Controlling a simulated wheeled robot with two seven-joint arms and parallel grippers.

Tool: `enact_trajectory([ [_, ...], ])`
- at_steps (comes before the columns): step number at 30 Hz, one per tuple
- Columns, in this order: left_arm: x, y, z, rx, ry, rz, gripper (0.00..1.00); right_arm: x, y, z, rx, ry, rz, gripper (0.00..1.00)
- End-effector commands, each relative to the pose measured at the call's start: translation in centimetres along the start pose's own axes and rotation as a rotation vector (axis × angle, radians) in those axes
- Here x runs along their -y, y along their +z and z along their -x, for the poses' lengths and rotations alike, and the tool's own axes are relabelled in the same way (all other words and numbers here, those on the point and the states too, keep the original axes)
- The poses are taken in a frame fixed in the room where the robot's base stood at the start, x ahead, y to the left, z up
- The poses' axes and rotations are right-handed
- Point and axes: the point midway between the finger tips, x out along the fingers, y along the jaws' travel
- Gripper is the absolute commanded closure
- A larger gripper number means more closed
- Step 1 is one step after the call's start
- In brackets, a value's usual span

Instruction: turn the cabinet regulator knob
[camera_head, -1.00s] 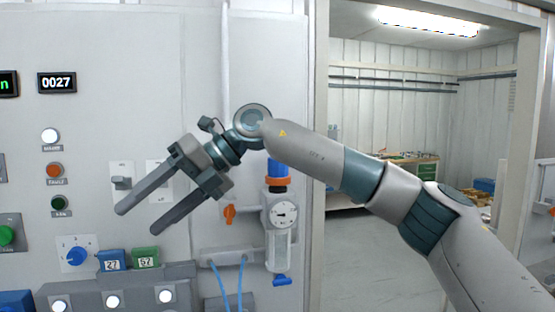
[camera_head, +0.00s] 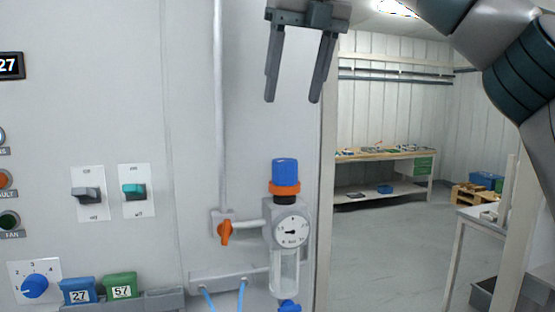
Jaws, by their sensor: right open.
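The regulator is mounted on the grey cabinet panel, left of the doorway. Its blue knob (camera_head: 285,172) stands upright on top, above an orange ring (camera_head: 285,188). A round pressure gauge (camera_head: 291,231) sits below the ring, over a clear bowl (camera_head: 285,270). My right gripper (camera_head: 291,101) is open and empty. Its two fingers point down above the knob, with a clear gap between the fingertips and the knob. Nothing hides the knob. My left gripper is not in view.
An orange valve handle (camera_head: 225,232) is just left of the regulator. Two switches (camera_head: 88,194) (camera_head: 135,191), a blue dial (camera_head: 35,286) and blue and green number blocks (camera_head: 79,291) (camera_head: 121,286) are further left. The doorway's edge (camera_head: 326,200) is close on the right.

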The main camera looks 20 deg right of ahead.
Motion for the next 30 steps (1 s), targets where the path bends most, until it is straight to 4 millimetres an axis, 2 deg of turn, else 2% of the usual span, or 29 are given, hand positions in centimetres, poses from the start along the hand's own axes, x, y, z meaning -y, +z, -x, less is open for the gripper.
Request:
enact_trajectory([
  [5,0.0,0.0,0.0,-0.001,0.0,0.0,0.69,0.8,-0.3,1.1,0.003,-0.023,-0.018,0.41],
  [12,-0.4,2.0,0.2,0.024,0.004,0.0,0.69,0.8,-0.3,1.0,0.002,-0.022,-0.017,0.41],
  [17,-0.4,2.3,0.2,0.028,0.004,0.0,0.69,0.8,-0.3,0.8,0.001,-0.022,-0.017,0.41],
  [23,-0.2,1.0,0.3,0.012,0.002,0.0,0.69,0.8,-0.3,-0.4,0.002,-0.022,-0.015,0.41],
  [30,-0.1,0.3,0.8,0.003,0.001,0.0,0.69,0.9,-0.2,-3.8,0.0,-0.023,-0.015,0.41],
])
